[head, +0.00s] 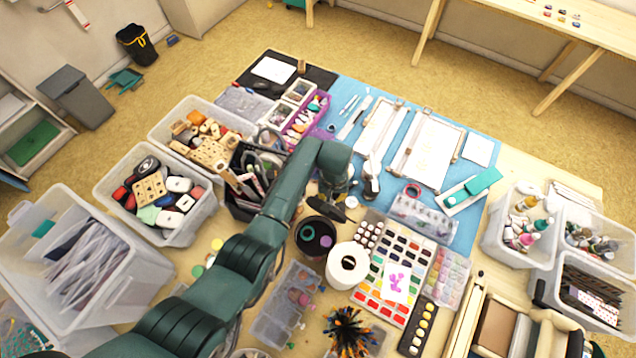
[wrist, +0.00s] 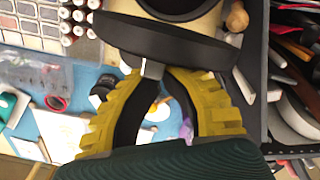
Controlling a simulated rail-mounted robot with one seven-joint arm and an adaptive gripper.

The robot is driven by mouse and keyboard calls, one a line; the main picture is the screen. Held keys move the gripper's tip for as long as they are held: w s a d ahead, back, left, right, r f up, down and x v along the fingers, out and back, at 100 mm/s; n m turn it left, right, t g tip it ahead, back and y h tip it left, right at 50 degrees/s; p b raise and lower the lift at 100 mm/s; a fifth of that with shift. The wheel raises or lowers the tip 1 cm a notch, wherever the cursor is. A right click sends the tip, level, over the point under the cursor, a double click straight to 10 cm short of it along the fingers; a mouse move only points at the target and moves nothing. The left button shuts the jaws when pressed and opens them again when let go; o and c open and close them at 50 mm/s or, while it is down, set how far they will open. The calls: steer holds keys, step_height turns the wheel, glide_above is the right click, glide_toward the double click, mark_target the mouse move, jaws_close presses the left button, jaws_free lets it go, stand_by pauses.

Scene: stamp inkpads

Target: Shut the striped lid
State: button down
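No stripes can be made out on any lid in these frames, so I cannot tell which thing is the striped lid. A flat black disc (wrist: 165,40), perhaps a lid, lies across the upper middle of the wrist view; in the head view a dark flat piece (head: 346,211) shows beside a round black container (head: 315,238). My gripper (wrist: 160,74) has yellow ridged fingers that curve in toward each other just below the disc's edge. I cannot tell whether the fingertips touch the disc or hold anything. In the head view my arm hides part of the table there.
Clear bins with blocks (head: 158,210) and a black organizer (head: 240,205) stand left. A blue mat (head: 345,88) with frames lies behind. The table is crowded, with small bare patches.

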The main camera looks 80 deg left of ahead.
steer(key=shift+s+d+f+p, duration=0.55)
steer(key=shift+s+d+p, duration=2.3)
steer(key=shift+p, duration=0.9)
step_height(320, 180, up, 8)
steer(key=p, duration=0.6)
steer(key=shift+w, duration=0.2)
steer(key=shift+d+f, duration=0.1)
